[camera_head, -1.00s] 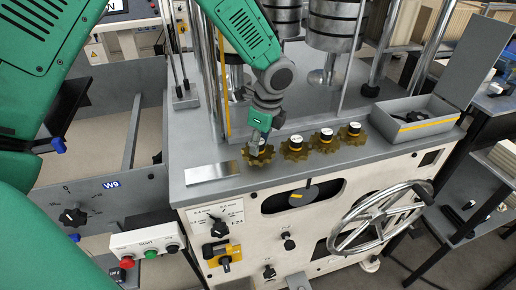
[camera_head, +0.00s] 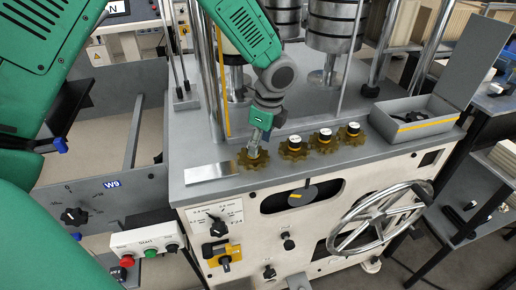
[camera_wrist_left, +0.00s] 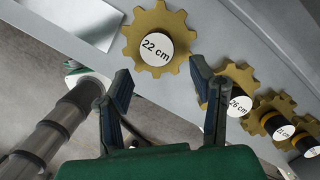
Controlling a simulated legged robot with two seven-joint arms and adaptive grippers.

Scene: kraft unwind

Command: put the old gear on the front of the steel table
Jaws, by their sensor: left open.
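Several brown toothed gears stand in a row on the grey steel table top, near its front edge (camera_head: 330,163). The leftmost gear (camera_head: 252,160) is under my left gripper (camera_head: 255,150). In the left wrist view this gear (camera_wrist_left: 133,42) has a white hub marked 22 cm and lies just beyond the open fingers of my left gripper (camera_wrist_left: 162,85). The fingers are apart with nothing between them. A second gear (camera_wrist_left: 238,78), marked 26 cm, is partly behind the right finger. No gear is marked as old in words that I can read. My right gripper is not in view.
A bare bright plate (camera_head: 211,172) lies left of the gears. An open grey box (camera_head: 412,118) stands at the right of the table. Steel columns and a thin upright rod (camera_head: 350,60) rise behind the gears. A handwheel (camera_head: 380,220) is on the front face.

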